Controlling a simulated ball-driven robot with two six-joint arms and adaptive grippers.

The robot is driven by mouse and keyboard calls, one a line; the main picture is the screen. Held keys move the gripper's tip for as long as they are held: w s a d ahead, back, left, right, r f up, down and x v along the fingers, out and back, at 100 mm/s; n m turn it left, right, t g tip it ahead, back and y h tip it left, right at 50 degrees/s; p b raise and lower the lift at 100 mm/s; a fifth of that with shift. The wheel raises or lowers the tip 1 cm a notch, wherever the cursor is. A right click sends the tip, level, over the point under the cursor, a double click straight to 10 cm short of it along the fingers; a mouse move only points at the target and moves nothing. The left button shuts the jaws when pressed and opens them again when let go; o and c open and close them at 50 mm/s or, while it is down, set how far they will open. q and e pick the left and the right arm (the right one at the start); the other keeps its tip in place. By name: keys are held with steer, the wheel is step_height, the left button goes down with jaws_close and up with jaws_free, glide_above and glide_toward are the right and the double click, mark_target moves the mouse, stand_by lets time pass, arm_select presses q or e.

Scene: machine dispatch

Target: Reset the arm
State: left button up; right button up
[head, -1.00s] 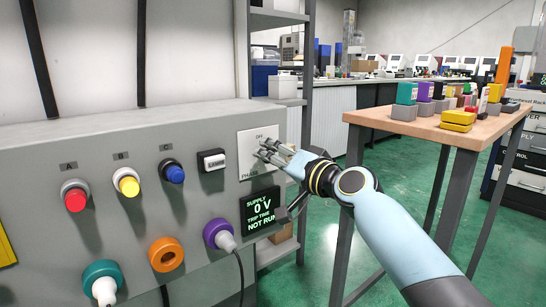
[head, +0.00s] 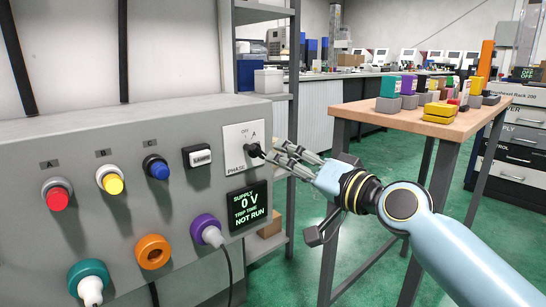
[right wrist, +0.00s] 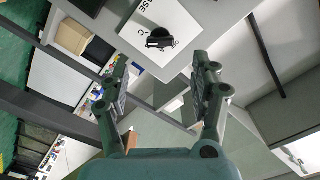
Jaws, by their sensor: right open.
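My right gripper (head: 283,158) is open and empty, just right of the grey panel (head: 100,140) and apart from the black phase knob (head: 254,150). The knob sits on a white plate with OFF, A and PHASE marks. In the right wrist view the knob (right wrist: 160,40) lies ahead, beyond my spread fingers (right wrist: 160,85). The display (head: 249,204) reads SUPPLY 0 V, TRIP TIME NOT RUN. My left gripper is not in view.
The panel has a red button (head: 58,198), a yellow button (head: 112,182) and a blue button (head: 157,169). Teal, orange and purple sockets sit below. A wooden table (head: 425,125) with coloured blocks stands right. Green floor (head: 300,215) lies between.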

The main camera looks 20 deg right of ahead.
steer(key=shift+v, duration=1.1)
steer(key=s+d+f+g+h, duration=0.1)
steer(key=s+f+g, duration=0.2)
steer(key=s+f, duration=0.65)
steer(key=s+d+f+n+g+h, duration=0.1)
steer(key=s+f+g+h, duration=0.2)
steer(key=f, duration=1.1)
steer(key=s+d+f+g, duration=0.1)
steer(key=s+f+g, duration=0.2)
steer(key=s+f, duration=0.65)
steer(key=s+d+f+n+g+h, duration=0.2)
steer(key=s+d+f+n+g, duration=0.15)
steer(key=s+f, duration=0.65)
steer(key=s+d+f+n+g+h, duration=0.15)
steer(key=s+f+g, duration=0.4)
steer(key=s, duration=0.75)
arm_select(q)
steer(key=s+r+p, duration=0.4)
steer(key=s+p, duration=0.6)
steer(key=p, duration=0.3)
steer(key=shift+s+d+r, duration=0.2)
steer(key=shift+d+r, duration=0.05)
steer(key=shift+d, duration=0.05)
arm_select(e)
steer(key=s+r+t, duration=0.1)
steer(key=s+r, duration=0.2)
steer(key=s, duration=0.6)
steer(key=shift+s+a+r, duration=0.3)
steer(key=shift+s+r, duration=0.05)
steer(key=shift+s, duration=0.05)
